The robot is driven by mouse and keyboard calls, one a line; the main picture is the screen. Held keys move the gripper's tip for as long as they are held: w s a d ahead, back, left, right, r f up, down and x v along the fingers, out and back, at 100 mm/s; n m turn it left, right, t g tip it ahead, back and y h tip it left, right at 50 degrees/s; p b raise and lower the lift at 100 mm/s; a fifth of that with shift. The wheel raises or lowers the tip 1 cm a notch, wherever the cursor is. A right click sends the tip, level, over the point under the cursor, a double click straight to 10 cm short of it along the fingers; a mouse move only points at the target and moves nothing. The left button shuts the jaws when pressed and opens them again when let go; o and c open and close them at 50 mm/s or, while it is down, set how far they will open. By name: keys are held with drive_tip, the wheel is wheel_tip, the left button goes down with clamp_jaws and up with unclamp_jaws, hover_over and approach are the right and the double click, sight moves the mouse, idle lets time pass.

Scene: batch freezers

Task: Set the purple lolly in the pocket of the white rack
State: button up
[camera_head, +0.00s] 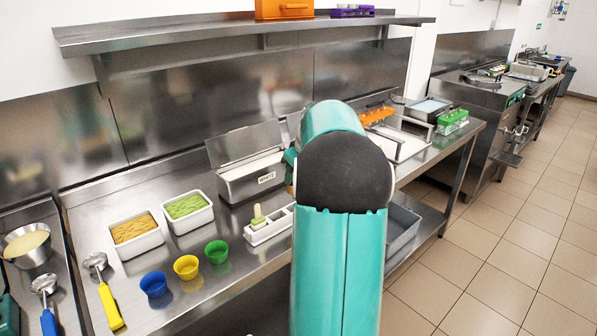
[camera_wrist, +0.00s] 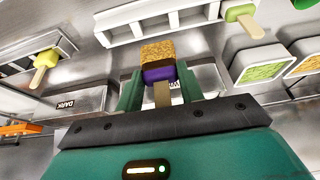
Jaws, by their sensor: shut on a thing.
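The purple lolly (camera_wrist: 158,75) is between the fingers of my gripper (camera_wrist: 160,90) in the wrist view. It has a brown crumb-coated end, and its stick points back toward the palm. My gripper is shut on it. The white rack (camera_wrist: 150,30) lies beyond the lolly's coated end, apart from it, with several empty-looking pockets. A pale green lolly (camera_wrist: 238,14) is at one end of the rack. In the head view the rack (camera_head: 262,238) is partly hidden by my arm, with the green lolly (camera_head: 258,217) upright in it. My gripper and the purple lolly are hidden there.
A steel bin labelled WHITE (camera_head: 248,183) stands behind the rack. Crumb tubs (camera_head: 137,236) and blue, yellow and green cups (camera_head: 186,267) stand to its left. A shelf (camera_head: 200,35) overhangs the bench.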

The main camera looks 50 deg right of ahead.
drive_tip(key=shift+x, duration=0.9)
drive_tip(key=shift+s+f, duration=0.3)
drive_tip(key=shift+f, duration=0.45)
drive_tip(key=shift+a+f, duration=0.1)
drive_tip(key=shift+f, duration=0.45)
drive_tip(key=shift+f, duration=2.25)
idle(1.4)
drive_tip(key=o, duration=1)
drive_tip(key=shift+r, duration=0.1)
drive_tip(key=v, duration=1.3)
drive_tip(key=shift+s+r, duration=0.2)
drive_tip(key=shift+r, duration=0.05)
